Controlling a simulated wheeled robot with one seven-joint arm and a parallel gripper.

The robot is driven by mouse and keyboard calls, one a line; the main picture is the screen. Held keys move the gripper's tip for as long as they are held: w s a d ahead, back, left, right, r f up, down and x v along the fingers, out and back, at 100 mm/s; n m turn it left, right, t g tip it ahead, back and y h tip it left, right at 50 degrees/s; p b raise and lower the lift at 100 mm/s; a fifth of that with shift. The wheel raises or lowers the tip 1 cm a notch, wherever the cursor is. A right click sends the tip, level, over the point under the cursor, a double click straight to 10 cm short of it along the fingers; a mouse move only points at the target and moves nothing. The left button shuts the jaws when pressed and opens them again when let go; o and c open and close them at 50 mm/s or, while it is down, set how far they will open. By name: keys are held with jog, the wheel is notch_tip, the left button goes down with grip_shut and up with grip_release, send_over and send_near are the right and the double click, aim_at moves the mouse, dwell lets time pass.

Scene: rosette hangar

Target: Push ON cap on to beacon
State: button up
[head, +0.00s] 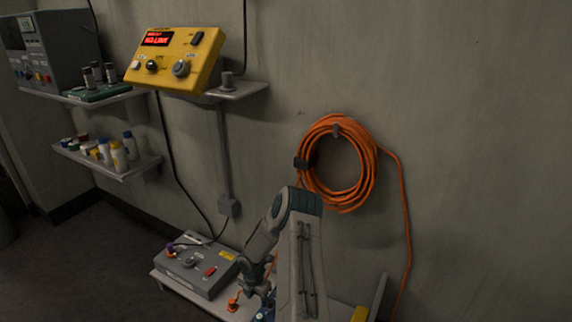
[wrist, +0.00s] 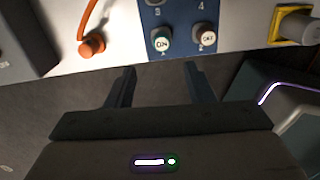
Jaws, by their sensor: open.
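The ON cap (wrist: 162,42), green-rimmed with a pale lettered top, stands on a blue panel (wrist: 181,15) under the number 3. Beside it, a similar OFF cap (wrist: 207,38) stands under the number 4. My gripper (wrist: 160,70) is open and empty, its two fingers apart and pointing toward the panel, short of the ON cap in the picture. In the head view my gripper (head: 258,288) is low over the bench, partly hidden by my arm.
A grey control box (head: 197,270) sits on the low bench, left of my gripper. An orange plug with cable (wrist: 92,45) lies left of the blue panel. A yellow-based grey fitting (wrist: 295,25) is to its right. Coiled orange cable (head: 338,165) hangs on the wall.

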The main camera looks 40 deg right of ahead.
aim_at(259, 316)
notch_tip(259, 316, down, 3)
jog(key=shift+s+d, duration=0.1)
jog(key=shift+s, duration=0.05)
notch_tip(259, 316, down, 9)
jog(key=b, duration=0.7)
dwell(1.4)
grip_shut()
jog(key=shift+r, duration=0.1)
jog(key=shift+r, duration=0.15)
